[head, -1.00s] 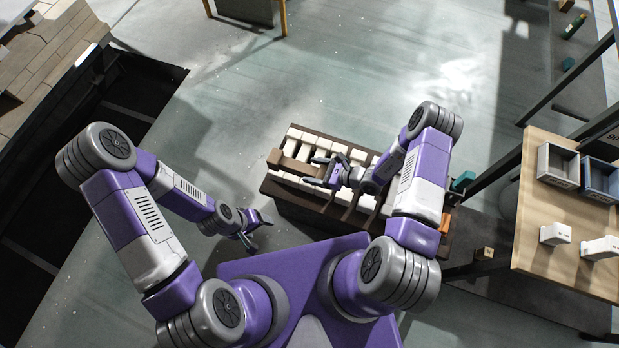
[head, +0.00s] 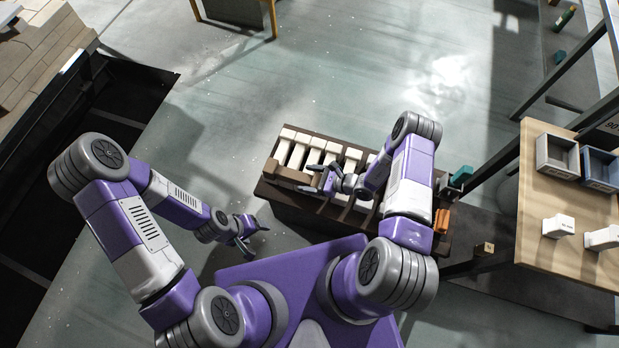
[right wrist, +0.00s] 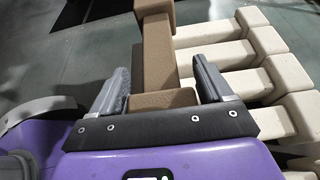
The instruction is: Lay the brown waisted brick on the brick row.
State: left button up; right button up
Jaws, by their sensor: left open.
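The brown waisted brick (right wrist: 158,55) runs lengthwise between my right gripper's fingers in the right wrist view, its near wide end touching or nearly touching both. In the head view it (head: 291,174) reaches left from the right gripper (head: 313,180), which appears shut on it. The row of cream waisted bricks (head: 300,150) lies on the dark kiln car (head: 272,193); they also show on the right of the wrist view (right wrist: 235,57). The brown brick is at the row's left end, near side; its height above the car is unclear. My left gripper (head: 250,234) is open and empty, left of the car.
A wooden table (head: 530,190) at the right carries a grey bin (head: 556,158), a blue bin (head: 600,170) and white blocks (head: 558,226). Teal and orange pieces (head: 441,219) are by the car's right end. Floor behind the car is clear.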

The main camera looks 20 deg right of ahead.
jog(key=shift+o, duration=1.3)
jog(key=shift+r, duration=0.15)
jog(key=shift+s+d+r, duration=0.1)
jog(key=shift+d+r, duration=0.1)
jog(key=shift+d, duration=0.05)
jog(key=p+v, duration=0.3)
jog(key=v, duration=0.8)
jog(key=s+a+r+n+g+h, duration=0.1)
jog(key=s+a+n+g+h, duration=0.1)
jog(key=s+a+n+g, duration=0.35)
jog(key=s+a+n+g+h, duration=0.2)
jog(key=s+a+n+g, duration=0.1)
jog(key=s+n+g, duration=0.4)
jog(key=w+a+r+n+t+h, duration=0.1)
jog(key=n, duration=0.2)
jog(key=w+a+r+n+t+h, duration=0.1)
jog(key=n+t, duration=0.1)
jog(key=n, duration=0.1)
jog(key=w+r+n+t+h, duration=0.1)
jog(key=n+t, duration=0.1)
jog(key=n, duration=0.1)
jog(key=shift+a+r+n+t, duration=0.25)
jog(key=shift+a+r+n, duration=0.1)
jog(key=shift+a, duration=0.05)
